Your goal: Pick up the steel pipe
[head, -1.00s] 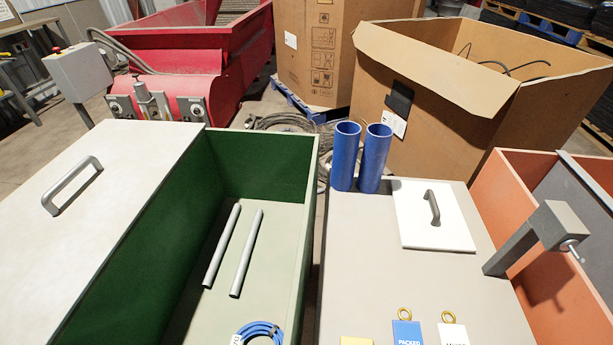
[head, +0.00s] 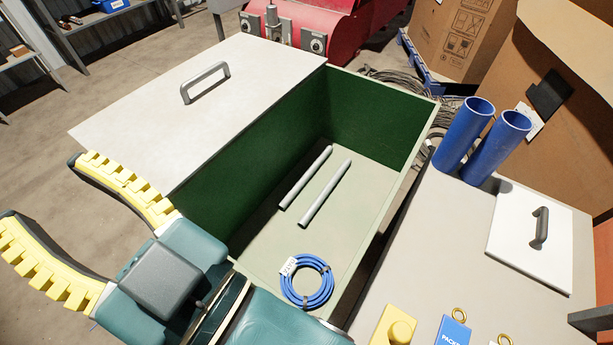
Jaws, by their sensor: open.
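Two grey pipes lie side by side on the floor of the green bin (head: 384,88): a left pipe (head: 305,178) and a right pipe (head: 325,193). I cannot tell from their looks which one is steel. My gripper (head: 78,218) is at the lower left, with its yellow-padded fingers spread wide and empty. It is left of the bin, beside the white lid, and well apart from the pipes. Nothing hides the pipes.
A coiled blue cable (head: 307,281) with a white tag lies in the bin's near end. A white lid (head: 150,120) with a handle covers its left part. Right of it, a bench (head: 430,215) holds two blue tubes (head: 463,135), a white handled plate (head: 535,235) and tags.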

